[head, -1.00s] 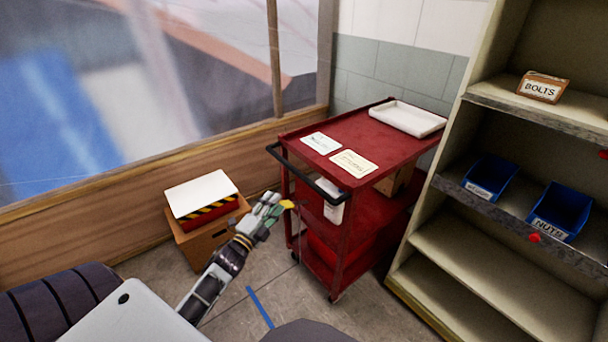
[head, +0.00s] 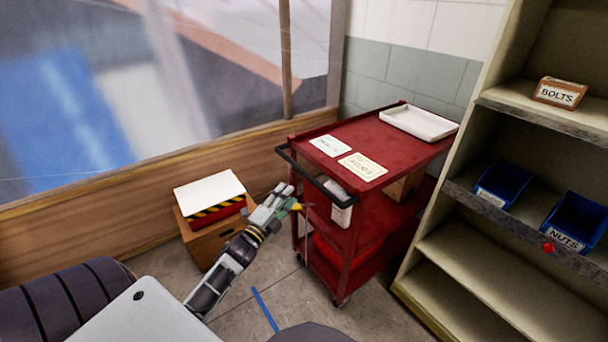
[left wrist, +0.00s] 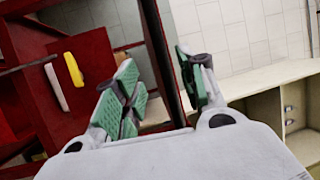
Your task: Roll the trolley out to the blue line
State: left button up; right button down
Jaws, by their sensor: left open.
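The red trolley (head: 352,250) stands against the tiled wall beside the shelving, with its black handle (head: 314,180) facing me. The blue line (head: 265,309) is a short strip on the floor in front of the trolley. My left gripper (head: 290,200) is open and empty, just below and in front of the handle, and apart from it as far as I can tell. My right gripper is out of view.
A cardboard box with a striped item and white lid (head: 209,197) stands left of the trolley. The shelving (head: 470,250) with blue bins is close on its right. A white tray (head: 447,134) and two cards (head: 362,166) lie on top. The floor in front is bare.

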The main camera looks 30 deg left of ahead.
aim_at(304, 174)
pick_arm(q)
jog(key=shift+w+r+b, duration=0.15)
jog(key=shift+w+r, duration=0.2)
jog(key=shift+w, duration=1.55)
jog(key=shift+w+r+b, duration=0.2)
jog(key=shift+w+r, duration=0.15)
jog(key=shift+w, duration=1.6)
jog(key=shift+w+r+b, duration=0.15)
jog(key=shift+w+r, duration=0.2)
jog(key=shift+w, duration=1.55)
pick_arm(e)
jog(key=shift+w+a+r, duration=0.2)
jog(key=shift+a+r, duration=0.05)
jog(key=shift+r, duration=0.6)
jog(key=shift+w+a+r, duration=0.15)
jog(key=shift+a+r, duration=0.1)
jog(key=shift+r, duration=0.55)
pick_arm(q)
jog(key=shift+c, duration=0.3)
jog(key=c, duration=0.7)
grip_shut()
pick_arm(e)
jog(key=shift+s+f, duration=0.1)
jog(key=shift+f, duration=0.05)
